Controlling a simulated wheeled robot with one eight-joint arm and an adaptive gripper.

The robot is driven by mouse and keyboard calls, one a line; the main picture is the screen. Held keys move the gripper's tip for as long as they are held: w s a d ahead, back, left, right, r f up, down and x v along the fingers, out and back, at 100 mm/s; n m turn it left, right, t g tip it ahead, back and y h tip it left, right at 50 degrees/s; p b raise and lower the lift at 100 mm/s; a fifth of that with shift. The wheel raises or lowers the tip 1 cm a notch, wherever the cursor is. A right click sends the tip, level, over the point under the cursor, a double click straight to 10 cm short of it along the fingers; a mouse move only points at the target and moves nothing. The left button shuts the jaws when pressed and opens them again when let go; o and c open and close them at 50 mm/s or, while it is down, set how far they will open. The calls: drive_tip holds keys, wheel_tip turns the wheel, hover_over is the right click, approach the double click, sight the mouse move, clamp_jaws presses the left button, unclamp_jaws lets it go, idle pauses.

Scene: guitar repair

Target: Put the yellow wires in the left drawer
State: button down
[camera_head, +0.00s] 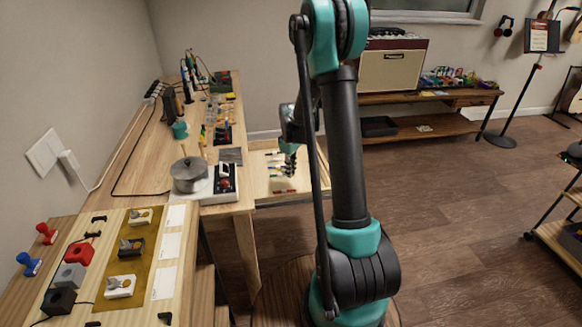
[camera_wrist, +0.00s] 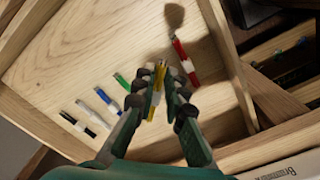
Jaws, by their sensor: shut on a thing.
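The yellow wires (camera_wrist: 160,73), a short bundle, show between my fingers in the wrist view. My gripper (camera_wrist: 156,88) is shut on them, fingers pointing down into an open wooden drawer (camera_wrist: 62,22). In the head view my gripper (camera_head: 288,152) is over this drawer (camera_head: 306,184), which is pulled out beside the workbench. I cannot tell whether the yellow wires touch the drawer floor. My fingers hide part of the bundle.
In the drawer lie a red bundle (camera_wrist: 184,57), a green one (camera_wrist: 122,82), a blue one (camera_wrist: 103,97) and a dark one (camera_wrist: 70,119). The workbench (camera_head: 150,150) holds a pot (camera_head: 189,174) and several tools.

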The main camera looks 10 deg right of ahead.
sight(291, 187)
drive_tip(key=shift+f, duration=2.3)
drive_tip(key=shift+f, duration=0.55)
drive_tip(key=c, duration=1.5)
unclamp_jaws()
